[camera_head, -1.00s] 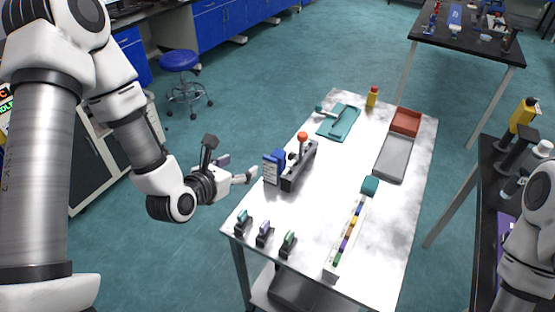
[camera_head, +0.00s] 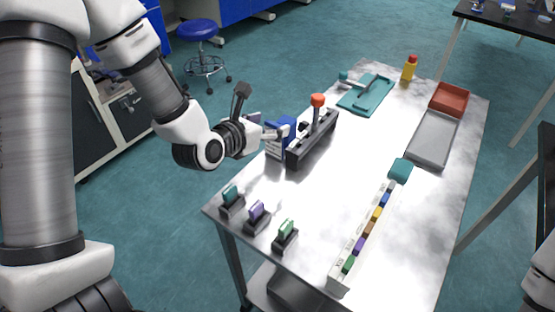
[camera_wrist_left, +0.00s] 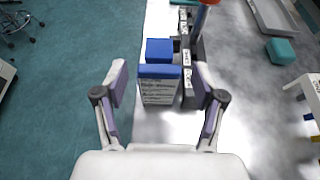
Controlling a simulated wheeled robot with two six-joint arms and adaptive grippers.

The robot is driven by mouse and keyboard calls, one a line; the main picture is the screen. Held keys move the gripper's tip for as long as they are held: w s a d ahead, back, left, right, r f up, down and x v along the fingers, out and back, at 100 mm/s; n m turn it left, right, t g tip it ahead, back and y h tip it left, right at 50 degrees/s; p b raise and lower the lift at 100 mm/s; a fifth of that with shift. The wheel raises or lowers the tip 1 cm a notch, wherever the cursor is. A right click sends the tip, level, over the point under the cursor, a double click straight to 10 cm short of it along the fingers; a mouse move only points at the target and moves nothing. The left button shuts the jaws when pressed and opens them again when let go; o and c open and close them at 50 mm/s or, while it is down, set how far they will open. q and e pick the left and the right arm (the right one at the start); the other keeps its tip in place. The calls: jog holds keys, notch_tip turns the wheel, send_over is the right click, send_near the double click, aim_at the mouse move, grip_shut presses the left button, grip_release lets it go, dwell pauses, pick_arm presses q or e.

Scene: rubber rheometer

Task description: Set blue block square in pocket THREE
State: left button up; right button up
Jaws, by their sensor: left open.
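A blue block (camera_head: 386,198) sits in a long white rack (camera_head: 339,277) among several coloured blocks. The rack's pocket labels are too small to read, so I cannot tell which pocket is THREE. My left gripper (camera_head: 273,129) is open at the table's left edge, beside a blue box (camera_head: 283,124). In the left wrist view my open fingers (camera_wrist_left: 160,88) flank the blue-edged box with a white printed label (camera_wrist_left: 160,92), with nothing clearly gripped. A second blue surface (camera_wrist_left: 160,50) shows just behind it. My right gripper is out of view.
A dark slotted fixture (camera_head: 312,148) with an orange-knobbed lever (camera_head: 318,101) stands right beside the blue box. Small dark holders (camera_head: 286,241) line the front left. A teal block (camera_head: 400,170), grey tray (camera_head: 433,140) and red tray (camera_head: 449,99) lie rightward. The table's middle is clear.

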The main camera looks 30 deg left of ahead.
aim_at(281, 121)
pick_arm(q)
jog(key=shift+w+f, duration=0.15)
jog(key=shift+w, duration=0.15)
jog(key=x, duration=0.5)
jog(key=shift+p, duration=0.35)
grip_shut()
